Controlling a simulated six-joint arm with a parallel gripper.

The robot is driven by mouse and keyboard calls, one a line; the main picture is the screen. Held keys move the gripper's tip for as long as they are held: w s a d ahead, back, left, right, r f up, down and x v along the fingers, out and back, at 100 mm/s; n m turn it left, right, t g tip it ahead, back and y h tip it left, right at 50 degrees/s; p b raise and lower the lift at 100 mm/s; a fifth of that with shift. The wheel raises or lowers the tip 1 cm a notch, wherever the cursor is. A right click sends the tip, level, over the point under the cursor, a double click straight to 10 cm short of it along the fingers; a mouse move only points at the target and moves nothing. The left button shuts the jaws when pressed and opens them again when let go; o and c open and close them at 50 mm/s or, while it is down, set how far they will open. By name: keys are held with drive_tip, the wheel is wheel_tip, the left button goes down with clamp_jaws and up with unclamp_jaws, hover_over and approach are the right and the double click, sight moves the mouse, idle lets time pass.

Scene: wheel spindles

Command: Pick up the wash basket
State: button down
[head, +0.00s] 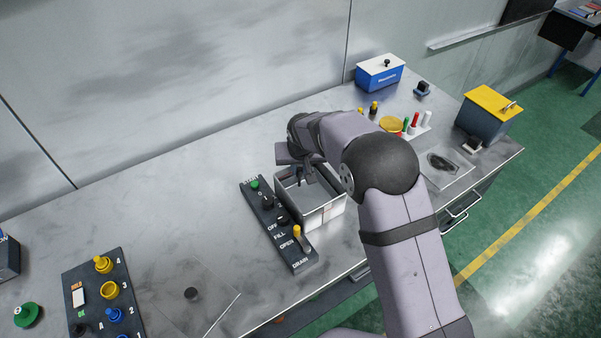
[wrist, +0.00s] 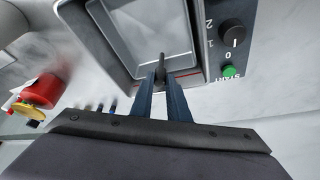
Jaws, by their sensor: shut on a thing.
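A grey open-topped wash tank (head: 325,214) stands on the bench, and its rim (wrist: 76,38) fills the top of the wrist view. Inside it is a lighter rectangular shape that looks like the wash basket (wrist: 145,30). My gripper (wrist: 163,76) is over the near rim in the wrist view, its two dark fingers shut on a small dark upright piece that looks like the basket's handle. In the head view my gripper (head: 301,180) is at the tank's opening, partly hidden by my wrist. Whether the basket is lifted off the tank's floor I cannot tell.
A dark control panel (head: 289,236) with knobs and a lever runs along the tank's left side. Coloured pegs (head: 413,124), a blue box (head: 379,77) and a yellow-lidded bin (head: 488,112) stand to the right.

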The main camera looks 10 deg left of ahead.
wheel_tip(320, 180, up, 17)
drive_tip(key=b, duration=0.4)
